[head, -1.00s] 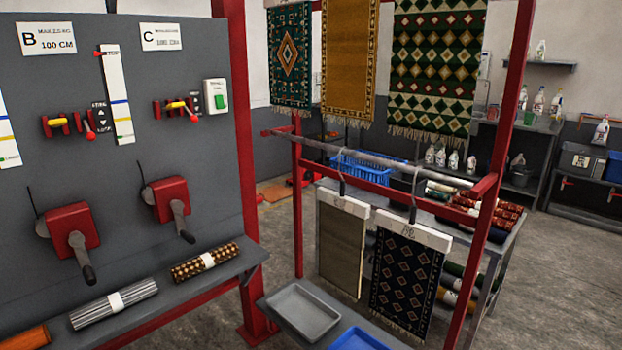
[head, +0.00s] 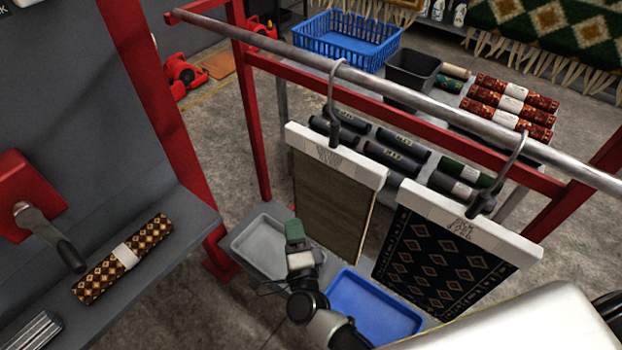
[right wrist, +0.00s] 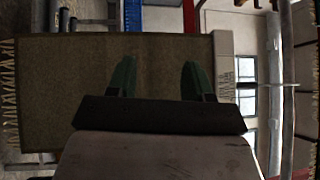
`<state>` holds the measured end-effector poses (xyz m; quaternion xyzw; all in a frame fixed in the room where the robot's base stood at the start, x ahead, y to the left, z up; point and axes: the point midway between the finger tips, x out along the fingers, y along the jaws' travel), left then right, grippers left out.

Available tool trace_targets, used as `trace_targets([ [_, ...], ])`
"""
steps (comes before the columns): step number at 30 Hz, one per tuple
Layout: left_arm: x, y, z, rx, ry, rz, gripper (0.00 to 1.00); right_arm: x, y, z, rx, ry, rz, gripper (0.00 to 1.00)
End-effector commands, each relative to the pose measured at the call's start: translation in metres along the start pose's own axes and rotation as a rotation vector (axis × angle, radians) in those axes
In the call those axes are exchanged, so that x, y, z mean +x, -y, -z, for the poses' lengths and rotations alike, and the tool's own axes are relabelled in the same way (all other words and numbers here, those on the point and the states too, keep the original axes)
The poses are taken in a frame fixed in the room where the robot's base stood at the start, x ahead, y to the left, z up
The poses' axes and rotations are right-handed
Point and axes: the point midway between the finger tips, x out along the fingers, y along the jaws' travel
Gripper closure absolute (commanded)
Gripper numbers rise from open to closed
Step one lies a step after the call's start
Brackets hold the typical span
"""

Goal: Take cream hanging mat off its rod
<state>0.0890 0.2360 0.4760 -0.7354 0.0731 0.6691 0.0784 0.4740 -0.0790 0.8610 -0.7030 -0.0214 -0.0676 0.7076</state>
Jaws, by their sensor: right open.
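The hanging mat (head: 332,205), plain and olive-tan rather than clearly cream here, hangs from a white hanger bar (head: 335,155). Its dark hook (head: 332,100) goes over the grey metal rod (head: 395,85). My right gripper (head: 294,230) is at the mat's lower left side in the head view, below the hanger bar. In the right wrist view its two green fingers (right wrist: 157,78) stand apart, with the mat (right wrist: 60,85) spread behind them and the white hanger bar (right wrist: 224,70) to their right. Nothing shows between the fingers. My left gripper is not in view.
A dark diamond-patterned mat (head: 435,265) hangs close on the right from the same rod. A grey tray (head: 250,245) and a blue tray (head: 375,305) lie below. A red frame (head: 252,110) carries the rod. Rolled rugs (head: 510,105) and a blue basket (head: 345,40) lie behind.

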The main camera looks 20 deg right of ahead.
Motion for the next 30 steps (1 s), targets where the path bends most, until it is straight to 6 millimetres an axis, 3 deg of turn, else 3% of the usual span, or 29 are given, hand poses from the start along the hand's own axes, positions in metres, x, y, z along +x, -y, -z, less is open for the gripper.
trace_targets([
  [1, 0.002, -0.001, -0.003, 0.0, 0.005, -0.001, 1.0, 0.012, 0.044, 0.0, 0.191, -0.081, 0.09, 0.49],
  [3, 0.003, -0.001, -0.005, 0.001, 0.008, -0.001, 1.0, 0.02, 0.099, 0.006, 0.483, -0.196, 0.193, 0.49],
  [6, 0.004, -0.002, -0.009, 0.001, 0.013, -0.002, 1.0, 0.018, 0.156, 0.018, 0.884, -0.331, 0.289, 0.49],
  [9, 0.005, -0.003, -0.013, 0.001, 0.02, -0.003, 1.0, 0.011, 0.187, 0.026, 1.185, -0.426, 0.326, 0.49],
  [15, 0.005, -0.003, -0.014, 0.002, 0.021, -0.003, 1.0, 0.0, 0.21, 0.031, 1.466, -0.512, 0.327, 0.49],
  [30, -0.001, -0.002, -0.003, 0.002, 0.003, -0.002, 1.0, 0.026, 0.208, 0.048, 1.482, -0.518, 0.326, 0.49],
])
